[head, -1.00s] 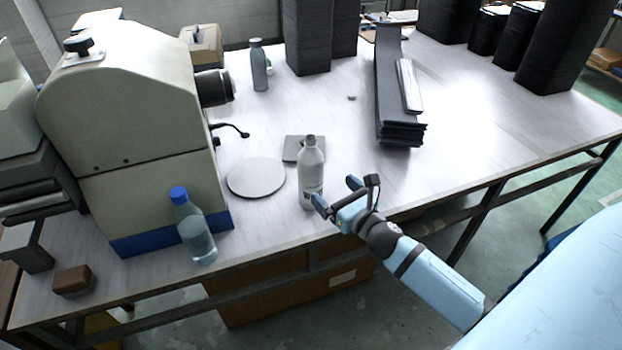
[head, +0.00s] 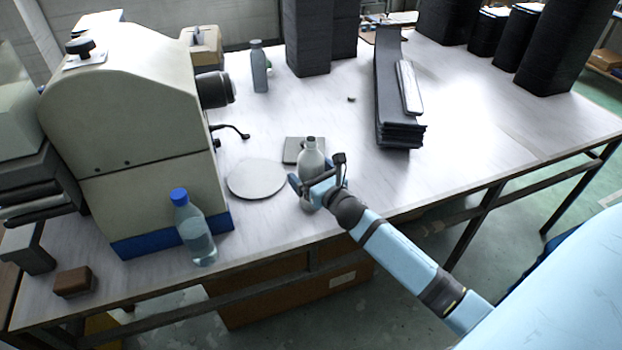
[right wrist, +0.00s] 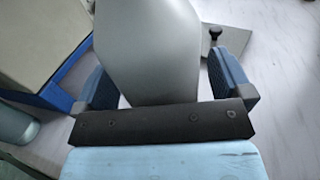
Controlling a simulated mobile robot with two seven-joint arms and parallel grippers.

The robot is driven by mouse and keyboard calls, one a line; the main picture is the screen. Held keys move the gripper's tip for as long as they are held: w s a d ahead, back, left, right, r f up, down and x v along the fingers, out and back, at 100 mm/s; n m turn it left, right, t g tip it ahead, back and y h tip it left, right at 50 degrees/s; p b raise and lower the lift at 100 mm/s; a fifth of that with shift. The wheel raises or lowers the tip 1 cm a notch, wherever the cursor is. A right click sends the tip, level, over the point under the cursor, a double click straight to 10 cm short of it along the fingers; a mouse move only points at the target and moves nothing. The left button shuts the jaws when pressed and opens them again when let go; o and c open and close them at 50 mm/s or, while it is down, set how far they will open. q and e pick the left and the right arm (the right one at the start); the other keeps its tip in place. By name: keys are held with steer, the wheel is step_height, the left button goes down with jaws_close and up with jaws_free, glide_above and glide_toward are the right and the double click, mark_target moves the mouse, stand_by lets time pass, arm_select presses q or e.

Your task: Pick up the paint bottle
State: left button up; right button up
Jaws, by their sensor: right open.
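The paint bottle is the white-grey bottle (head: 312,158) standing upright near the front edge of the table, beside the round disc. My right gripper (head: 318,183) is at the bottle, with its open fingers on either side of the bottle's body. In the right wrist view the bottle (right wrist: 148,50) fills the space between the two blue finger pads of the gripper (right wrist: 170,84), with a gap visible on the right side. The gripper hides part of the bottle's lower body in the head view. My left gripper is not in view.
A clear bottle with a blue cap (head: 194,228) stands left at the front edge. A large beige machine (head: 140,130) is behind it. A flat round disc (head: 256,179) and a dark square plate (head: 298,149) lie close to the paint bottle.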

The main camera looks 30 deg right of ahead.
steer(key=c, duration=1.4)
steer(key=shift+o, duration=0.2)
steer(key=shift+r, duration=0.15)
steer(key=shift+r, duration=0.1)
steer(key=shift+r, duration=0.2)
steer(key=shift+r+p, duration=0.3)
steer(key=shift+r, duration=0.65)
step_height(320, 180, up, 17)
steer(key=p, duration=0.3)
